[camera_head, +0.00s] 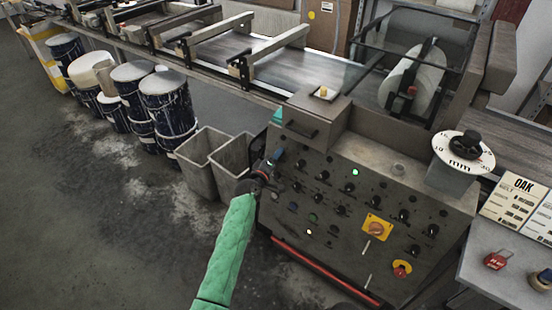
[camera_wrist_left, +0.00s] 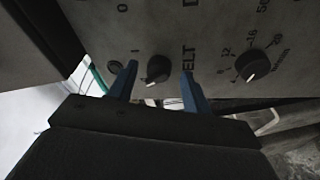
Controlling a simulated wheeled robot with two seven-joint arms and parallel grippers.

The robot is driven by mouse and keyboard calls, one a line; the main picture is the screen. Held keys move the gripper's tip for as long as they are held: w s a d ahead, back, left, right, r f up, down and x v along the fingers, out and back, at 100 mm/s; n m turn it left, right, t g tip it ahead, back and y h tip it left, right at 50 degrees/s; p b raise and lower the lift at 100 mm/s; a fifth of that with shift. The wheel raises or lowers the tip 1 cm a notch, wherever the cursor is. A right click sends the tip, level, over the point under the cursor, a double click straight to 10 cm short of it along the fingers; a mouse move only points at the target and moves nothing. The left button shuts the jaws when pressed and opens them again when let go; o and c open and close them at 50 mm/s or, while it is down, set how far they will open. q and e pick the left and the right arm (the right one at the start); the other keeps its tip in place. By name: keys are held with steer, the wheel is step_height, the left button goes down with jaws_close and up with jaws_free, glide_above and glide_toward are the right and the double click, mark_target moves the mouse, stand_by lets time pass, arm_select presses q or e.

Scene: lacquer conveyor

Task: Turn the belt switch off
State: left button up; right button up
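The belt switch (camera_wrist_left: 158,70) is a small black rotary knob with a white pointer mark, on the grey control panel (camera_head: 385,180). In the wrist view, "0" and "1" are printed beside it and the letters "ELT" show next to it. The blue fingers of my left gripper (camera_wrist_left: 160,86) are apart, one on each side of the knob, with gaps visible. In the head view my left gripper (camera_head: 272,164) is at the panel's left edge, and the arm in its green sleeve hides part of that edge. My right gripper is not seen.
Another knob (camera_wrist_left: 251,66) with a number scale sits right of the switch. The panel holds several more knobs, lit green lamps and a yellow-backed switch (camera_head: 376,228). Grey bins (camera_head: 205,160) stand left of the panel. A red bar (camera_head: 325,270) runs along its lower front.

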arm_select(q)
steer(key=b+v, duration=0.1)
steer(key=v, duration=0.6)
steer(key=shift+s+a+b, duration=0.15)
steer(key=shift+s+b, duration=0.15)
steer(key=shift+s, duration=0.05)
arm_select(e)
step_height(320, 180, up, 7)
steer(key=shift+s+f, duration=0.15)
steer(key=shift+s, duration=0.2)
arm_select(q)
steer(key=s+a+f+m+g+y, duration=0.2)
steer(key=s+a+f+m+g, duration=0.1)
steer(key=s, duration=1.2)
steer(key=s+a+f+m+g+y, duration=0.2)
steer(key=s+a+f+g, duration=0.3)
steer(key=s, duration=1)
steer(key=s+a+f+m+g+y, duration=0.2)
steer(key=s+a+f+m+g, duration=0.2)
steer(key=s+f, duration=0.4)
steer(key=s+m+g, duration=0.1)
steer(key=s, duration=0.6)
steer(key=shift+a+g+y, duration=0.2)
steer(key=shift+g+y, duration=0.2)
